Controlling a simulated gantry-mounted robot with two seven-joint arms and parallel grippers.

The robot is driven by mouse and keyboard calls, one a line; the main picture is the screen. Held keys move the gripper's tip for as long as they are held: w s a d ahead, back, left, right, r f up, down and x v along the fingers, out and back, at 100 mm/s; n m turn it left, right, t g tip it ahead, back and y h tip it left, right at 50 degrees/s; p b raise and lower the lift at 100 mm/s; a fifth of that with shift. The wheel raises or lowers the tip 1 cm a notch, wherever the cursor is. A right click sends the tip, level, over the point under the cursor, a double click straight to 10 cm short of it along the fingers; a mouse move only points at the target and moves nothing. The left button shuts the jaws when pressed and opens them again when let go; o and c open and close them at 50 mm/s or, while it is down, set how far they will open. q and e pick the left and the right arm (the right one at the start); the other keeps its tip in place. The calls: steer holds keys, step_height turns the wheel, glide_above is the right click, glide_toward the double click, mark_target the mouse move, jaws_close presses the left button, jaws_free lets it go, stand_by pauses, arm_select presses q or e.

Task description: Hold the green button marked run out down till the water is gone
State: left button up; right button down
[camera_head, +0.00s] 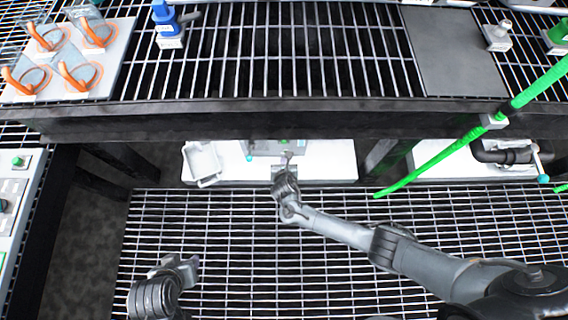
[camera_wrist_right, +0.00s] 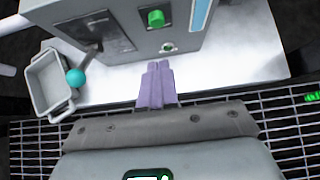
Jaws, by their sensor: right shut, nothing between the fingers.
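A grey box (camera_wrist_right: 150,30) stands on a white base under the rack, and its top is cut off in the right wrist view. A green button (camera_wrist_right: 156,18) stands out from its front; no marking on it is readable. A pale blue strip (camera_wrist_right: 200,14) runs up the front, and I cannot tell a water level in it. My right gripper (camera_wrist_right: 157,70) is shut and empty, its purple fingers just in front of the box, below the button and apart from it. In the head view the right gripper (camera_head: 286,160) hides part of the box (camera_head: 262,147). My left gripper (camera_head: 180,264) is at the lower left, its fingers unclear.
A lever with a teal ball (camera_wrist_right: 75,77) sticks out left of the button, beside a grey tray (camera_wrist_right: 45,82). The dark rack beam (camera_head: 230,122) passes above the box. A green pole (camera_head: 440,155) slants at right. The front grating (camera_head: 240,250) is clear.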

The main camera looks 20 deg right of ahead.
mark_target(284, 143)
steer(key=shift+w+d+f+b, duration=0.45)
steer(key=shift+w+f+b, duration=0.2)
steer(key=shift+w+b, duration=0.55)
steer(key=shift+w+d+f+b, duration=0.5)
steer(key=shift+w+f+b, duration=0.1)
steer(key=shift+w+b, duration=0.65)
steer(key=shift+w+d+f+b, duration=0.45)
steer(key=shift+w+f+b, duration=0.2)
steer(key=shift+w+b, duration=0.55)
arm_select(q)
step_height(284, 143, down, 8)
arm_select(e)
steer(key=shift+w, duration=0.15)
